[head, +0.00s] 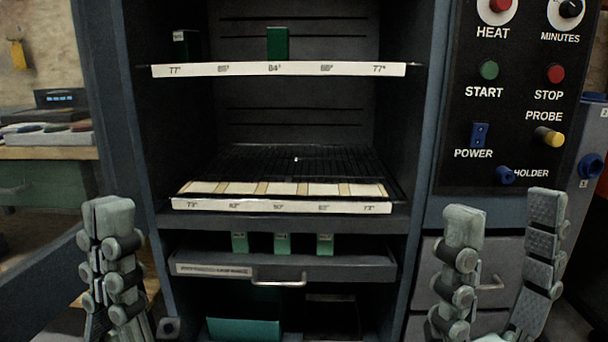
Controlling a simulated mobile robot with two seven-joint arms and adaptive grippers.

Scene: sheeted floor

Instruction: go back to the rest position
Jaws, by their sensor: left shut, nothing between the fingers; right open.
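My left gripper (108,212) is at the lower left, pointing up, with its fingers together and nothing between them. It stands in front of the left edge of the oven cabinet. My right gripper (506,215) is at the lower right, pointing up, with its two fingers wide apart and nothing between them. It is in front of the grey drawers below the control panel. Both grippers appear clear of the shelves. The lower parts of both are cut off by the bottom edge of the view.
The open cabinet has an upper shelf (280,70) with green blocks, a wire rack (300,165), and a drawer (285,268) holding green blocks. A control panel (515,95) with knobs and buttons is at the right. A workbench (50,153) stands at the left.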

